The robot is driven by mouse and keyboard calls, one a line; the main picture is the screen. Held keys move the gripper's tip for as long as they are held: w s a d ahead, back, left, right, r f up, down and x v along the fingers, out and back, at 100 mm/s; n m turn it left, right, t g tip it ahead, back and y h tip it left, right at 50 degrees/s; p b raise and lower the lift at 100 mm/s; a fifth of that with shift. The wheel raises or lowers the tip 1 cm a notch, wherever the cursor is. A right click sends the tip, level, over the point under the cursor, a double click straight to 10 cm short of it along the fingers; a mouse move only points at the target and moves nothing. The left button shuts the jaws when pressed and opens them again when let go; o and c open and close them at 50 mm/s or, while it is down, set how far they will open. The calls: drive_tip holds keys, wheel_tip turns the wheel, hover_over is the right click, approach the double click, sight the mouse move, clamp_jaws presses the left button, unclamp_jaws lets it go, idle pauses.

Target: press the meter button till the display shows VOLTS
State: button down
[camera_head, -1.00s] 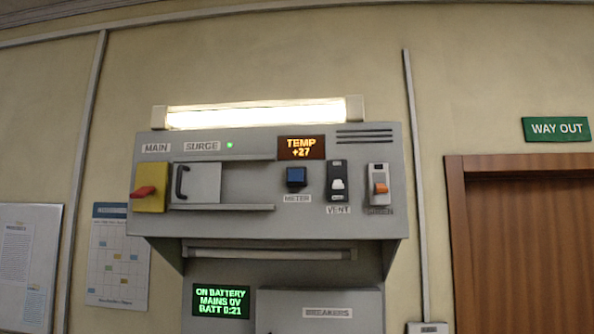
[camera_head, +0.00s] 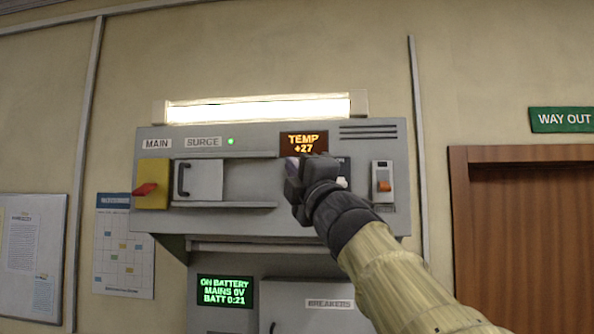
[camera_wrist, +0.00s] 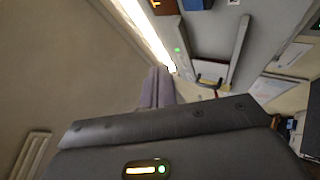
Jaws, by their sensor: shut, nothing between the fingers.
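The meter display (camera_head: 304,145) on the grey console reads TEMP +27 in orange. In the wrist view, a blue block that looks like the meter button (camera_wrist: 196,4) is cut by the top edge, beside the orange display (camera_wrist: 165,6). My gripper's fingers (camera_wrist: 157,72) are together and empty, and appear apart from the button there. I cannot tell how far they are from the panel.
The vent switch (camera_head: 343,172) is mostly hidden behind my gripper, with the orange switch (camera_head: 384,185) to its right. The surge slot's handle (camera_head: 183,180) and the red main lever (camera_head: 145,189) are to the left. A lit lamp (camera_head: 258,108) runs along the top.

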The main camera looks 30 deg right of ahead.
drive_tip(key=shift+w, duration=0.1)
idle(0.3)
drive_tip(key=w+d+p, duration=0.4)
drive_tip(key=w+d, duration=0.1)
drive_tip(key=w, duration=0.2)
idle(0.3)
drive_tip(key=shift+w, duration=0.25)
idle(1.8)
drive_tip(key=shift+w+d, duration=0.2)
drive_tip(key=shift+w, duration=0.1)
drive_tip(key=shift+w+d, duration=0.2)
drive_tip(key=shift+w, duration=0.05)
idle(1.0)
drive_tip(key=shift+s+a+b, duration=0.35)
drive_tip(key=shift+s+a, duration=0.05)
drive_tip(key=shift+s, duration=0.2)
idle(0.3)
